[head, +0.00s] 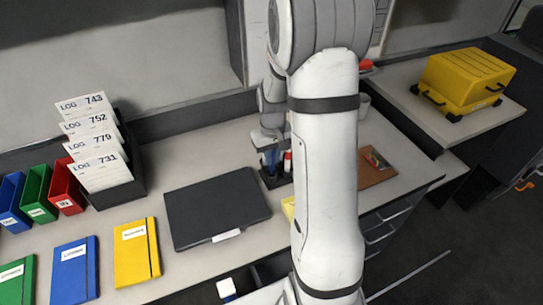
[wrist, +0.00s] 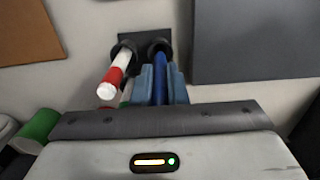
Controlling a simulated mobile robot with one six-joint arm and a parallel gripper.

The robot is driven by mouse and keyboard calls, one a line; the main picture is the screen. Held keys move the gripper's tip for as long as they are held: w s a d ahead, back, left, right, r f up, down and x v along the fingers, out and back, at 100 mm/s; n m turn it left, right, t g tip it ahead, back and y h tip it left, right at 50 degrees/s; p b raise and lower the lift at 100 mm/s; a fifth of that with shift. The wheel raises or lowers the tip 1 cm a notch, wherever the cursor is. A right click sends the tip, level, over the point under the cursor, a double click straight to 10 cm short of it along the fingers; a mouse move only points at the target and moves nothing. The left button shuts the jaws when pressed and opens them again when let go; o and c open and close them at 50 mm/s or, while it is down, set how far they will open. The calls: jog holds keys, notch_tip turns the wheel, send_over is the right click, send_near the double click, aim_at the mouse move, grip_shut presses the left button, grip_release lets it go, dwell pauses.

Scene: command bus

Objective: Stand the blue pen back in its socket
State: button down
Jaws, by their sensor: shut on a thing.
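My gripper (wrist: 161,74) is shut on the blue pen (wrist: 159,88), which stands between the two blue-grey fingers in the wrist view. The pen's far end reaches the right-hand opening of a black pen holder (wrist: 130,41); I cannot tell how deep it sits. A red-and-white pen (wrist: 116,75) leans out of the left-hand opening. In the head view my gripper (head: 270,156) is over the holder (head: 275,181), beside the red-and-white pen (head: 288,162); my arm hides part of this area.
A closed dark case (head: 217,198) lies left of the holder, and a brown clipboard (head: 378,176) lies to the right. A green cylinder (wrist: 38,128) is near my gripper in the wrist view. A yellow case (head: 467,78) sits back right.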

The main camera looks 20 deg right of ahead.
aim_at(272, 171)
jog(key=shift+f, duration=0.25)
jog(key=shift+f+b, duration=0.65)
jog(key=shift+f, duration=0.2)
jog(key=shift+f+b, duration=0.6)
jog(key=shift+b, duration=0.05)
jog(key=c, duration=1.4)
grip_release()
jog(key=shift+o, duration=0.2)
jog(key=shift+r, duration=0.15)
